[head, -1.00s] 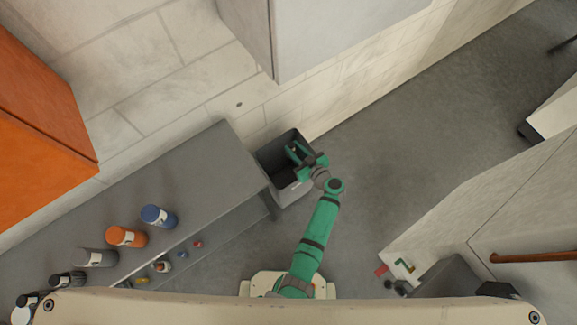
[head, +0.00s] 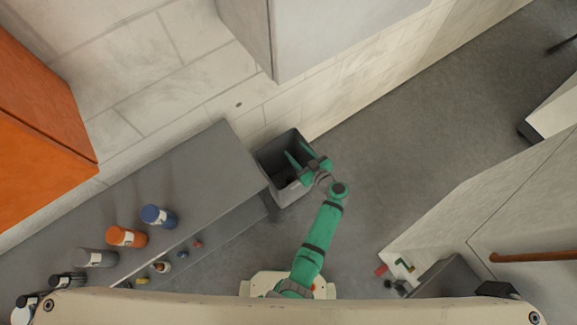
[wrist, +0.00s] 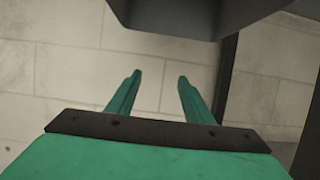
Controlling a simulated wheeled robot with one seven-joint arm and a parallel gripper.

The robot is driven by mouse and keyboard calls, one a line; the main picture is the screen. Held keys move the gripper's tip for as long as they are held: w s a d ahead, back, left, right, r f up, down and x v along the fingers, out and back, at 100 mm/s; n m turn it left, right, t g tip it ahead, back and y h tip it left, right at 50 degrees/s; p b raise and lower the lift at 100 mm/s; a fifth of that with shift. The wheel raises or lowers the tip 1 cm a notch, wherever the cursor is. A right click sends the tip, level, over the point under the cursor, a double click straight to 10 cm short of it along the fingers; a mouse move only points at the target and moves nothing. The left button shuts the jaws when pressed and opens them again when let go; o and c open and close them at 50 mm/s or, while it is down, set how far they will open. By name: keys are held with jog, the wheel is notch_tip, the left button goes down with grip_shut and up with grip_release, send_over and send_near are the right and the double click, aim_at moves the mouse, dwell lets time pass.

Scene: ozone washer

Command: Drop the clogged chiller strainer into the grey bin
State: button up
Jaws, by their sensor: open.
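The grey bin (head: 291,194) stands on the floor at the end of the grey bench, against the tiled wall. My gripper (head: 296,152) is over the bin's opening in the head view. In the wrist view my green fingers (wrist: 157,75) are apart, with nothing between them. I cannot make out the clogged chiller strainer in either view. The inside of the bin is dark and partly hidden by my gripper.
The grey bench (head: 205,175) left of the bin holds several bottles, including a blue one (head: 158,217) and an orange one (head: 127,237). Small items lie on its lower shelf. A pale cabinet (head: 330,35) is above. Open floor (head: 385,165) lies to the right.

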jog(key=v, duration=0.8)
jog(key=shift+s+d, duration=0.2)
jog(key=shift+s, duration=0.05)
jog(key=shift+r, duration=0.1)
